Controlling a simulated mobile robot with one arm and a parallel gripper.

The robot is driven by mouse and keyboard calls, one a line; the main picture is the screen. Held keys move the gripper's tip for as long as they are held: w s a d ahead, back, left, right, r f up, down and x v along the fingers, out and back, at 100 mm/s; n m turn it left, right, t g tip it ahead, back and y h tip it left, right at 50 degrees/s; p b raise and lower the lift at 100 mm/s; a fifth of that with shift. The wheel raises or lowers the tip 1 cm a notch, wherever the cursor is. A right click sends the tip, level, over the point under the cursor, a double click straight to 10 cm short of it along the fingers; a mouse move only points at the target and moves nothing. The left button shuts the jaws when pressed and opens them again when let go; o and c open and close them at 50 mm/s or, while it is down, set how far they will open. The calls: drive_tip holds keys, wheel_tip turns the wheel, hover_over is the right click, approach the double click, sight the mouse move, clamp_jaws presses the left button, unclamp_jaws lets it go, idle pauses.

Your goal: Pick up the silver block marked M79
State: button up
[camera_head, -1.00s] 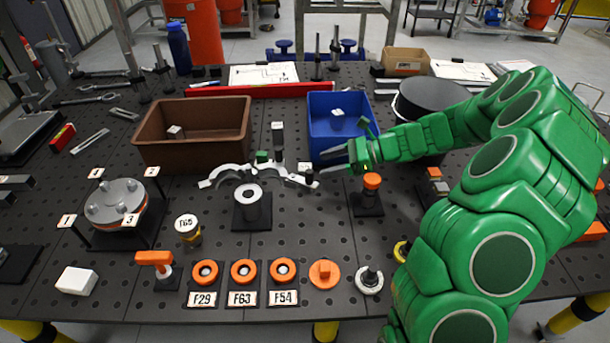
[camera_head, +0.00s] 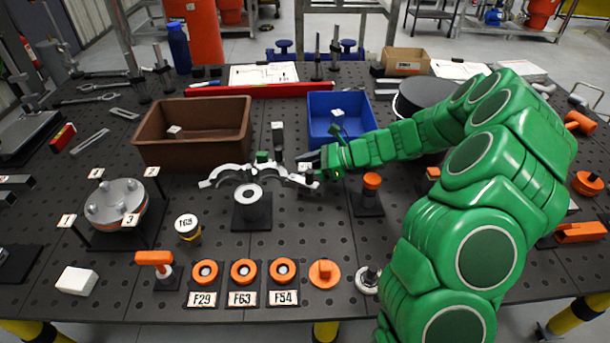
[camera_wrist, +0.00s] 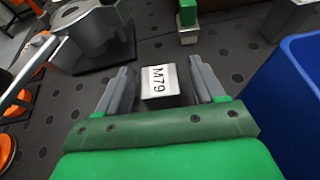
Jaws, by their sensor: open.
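The silver block marked M79 (camera_wrist: 161,87) sits on the dark perforated table in the wrist view, its label facing up. My gripper (camera_wrist: 163,76) is open, with one grey finger on each side of the block. Small gaps show between the fingers and the block. In the head view my gripper (camera_head: 308,168) is low over the table, just left of the blue bin's front. There the block (camera_head: 304,168) is mostly hidden by the fingers and shows only as a small light patch.
The blue bin (camera_wrist: 300,95) stands close on the right in the wrist view. A grey clamp-like fixture (camera_head: 235,172) lies just left of my gripper. An orange-topped post (camera_head: 371,182) stands at the right. A brown bin (camera_head: 190,150) is farther left.

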drive_tip(key=c, duration=1.2)
